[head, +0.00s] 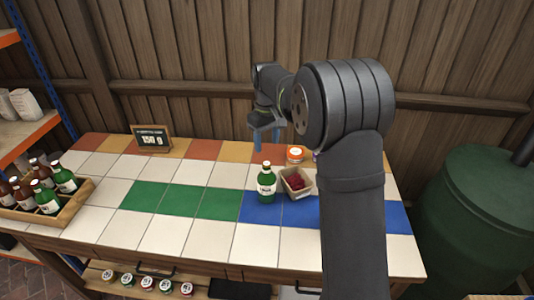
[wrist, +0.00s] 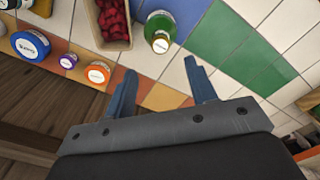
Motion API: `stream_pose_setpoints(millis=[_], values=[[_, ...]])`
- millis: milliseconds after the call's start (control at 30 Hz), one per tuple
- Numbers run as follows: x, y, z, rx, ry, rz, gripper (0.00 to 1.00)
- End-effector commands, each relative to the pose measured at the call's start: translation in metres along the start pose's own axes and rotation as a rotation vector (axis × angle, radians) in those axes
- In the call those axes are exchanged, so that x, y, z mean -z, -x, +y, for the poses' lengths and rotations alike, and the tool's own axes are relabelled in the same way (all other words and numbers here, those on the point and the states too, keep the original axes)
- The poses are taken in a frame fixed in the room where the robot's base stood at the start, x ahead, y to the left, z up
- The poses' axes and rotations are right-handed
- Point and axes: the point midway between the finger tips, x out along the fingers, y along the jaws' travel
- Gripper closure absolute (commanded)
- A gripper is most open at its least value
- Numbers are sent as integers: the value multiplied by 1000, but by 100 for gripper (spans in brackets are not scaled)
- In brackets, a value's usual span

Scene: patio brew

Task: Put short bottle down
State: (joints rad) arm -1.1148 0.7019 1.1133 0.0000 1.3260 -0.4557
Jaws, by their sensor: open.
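A short green bottle (head: 266,184) with a white label stands upright on the tiled counter, at the left end of the blue tiles. In the wrist view the green bottle (wrist: 160,30) is seen from above, beyond my fingertips. My gripper (head: 263,136) is open and empty. It hangs above the back part of the counter, behind the bottle and apart from it. In the wrist view both fingers of my gripper (wrist: 160,70) are spread with only tiles between them.
A small carton of red berries (head: 296,181) stands close to the bottle's right. An orange-lidded jar (head: 295,154) is behind it. A wooden crate (head: 75,206) with several brown and green bottles sits at far left. A price sign (head: 152,138) stands at the back. The green tiles (head: 180,200) are clear.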

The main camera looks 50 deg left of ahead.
Motion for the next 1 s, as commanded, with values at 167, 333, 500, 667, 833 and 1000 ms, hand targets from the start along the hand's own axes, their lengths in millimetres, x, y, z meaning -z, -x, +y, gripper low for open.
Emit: stream_pose_setpoints(millis=[167,333,500,667,833,1000], values=[[0,16,0,0,0,-1,49],[0,19,0,0,0,-1,49],[0,19,0,0,0,-1,49],[0,19,0,3,-2,0,49],[-11,6,-9,102,-106,23,49],[-34,-18,-35,365,-413,71,49]])
